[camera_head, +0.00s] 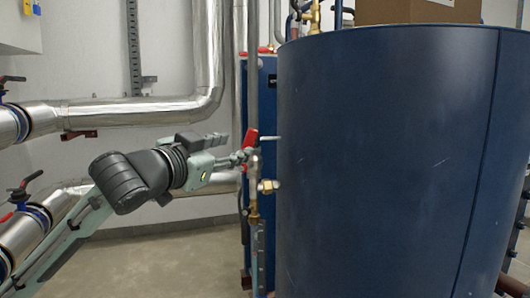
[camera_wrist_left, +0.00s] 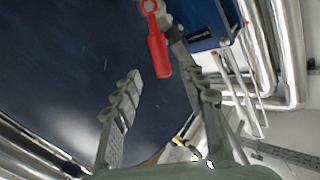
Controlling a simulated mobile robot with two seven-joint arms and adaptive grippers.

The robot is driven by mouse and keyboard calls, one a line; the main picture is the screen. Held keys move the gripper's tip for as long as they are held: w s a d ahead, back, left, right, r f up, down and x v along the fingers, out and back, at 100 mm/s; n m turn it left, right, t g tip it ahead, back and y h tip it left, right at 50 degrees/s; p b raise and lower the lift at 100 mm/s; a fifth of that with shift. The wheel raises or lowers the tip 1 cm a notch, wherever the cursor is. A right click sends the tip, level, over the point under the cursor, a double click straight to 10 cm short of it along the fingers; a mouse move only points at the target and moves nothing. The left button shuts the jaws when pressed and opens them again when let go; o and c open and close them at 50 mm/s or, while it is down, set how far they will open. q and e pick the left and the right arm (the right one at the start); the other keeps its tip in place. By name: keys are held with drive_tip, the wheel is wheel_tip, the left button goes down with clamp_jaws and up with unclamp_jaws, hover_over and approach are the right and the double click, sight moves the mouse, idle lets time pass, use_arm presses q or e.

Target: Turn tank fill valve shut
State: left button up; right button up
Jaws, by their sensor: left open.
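The tank fill valve has a red lever handle (camera_head: 251,138) on a thin vertical pipe, left of the big dark blue tank (camera_head: 390,150). In the left wrist view the red handle (camera_wrist_left: 158,52) hangs just beyond and between the fingertips. My left gripper (camera_head: 238,147) reaches in from the left with its tips close to the handle. I cannot tell whether a finger touches the handle. My right gripper is not in view.
A brass fitting (camera_head: 268,186) sticks out below the handle beside the tank. A narrow blue unit (camera_head: 262,90) stands behind the pipe. A cardboard box (camera_head: 415,11) sits on top of the tank.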

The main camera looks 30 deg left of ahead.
sight(248, 140)
use_arm(q)
drive_tip(key=w, duration=0.4)
drive_tip(key=w+p, duration=0.1)
drive_tip(key=w, duration=0.1)
drive_tip(key=shift+w+a+r, duration=0.15)
drive_tip(key=shift+a+r, duration=0.15)
drive_tip(key=shift+w+f, duration=0.1)
drive_tip(key=shift+w, duration=0.55)
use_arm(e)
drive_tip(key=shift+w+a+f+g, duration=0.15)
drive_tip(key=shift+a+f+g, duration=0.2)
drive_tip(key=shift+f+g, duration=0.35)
use_arm(q)
clamp_jaws()
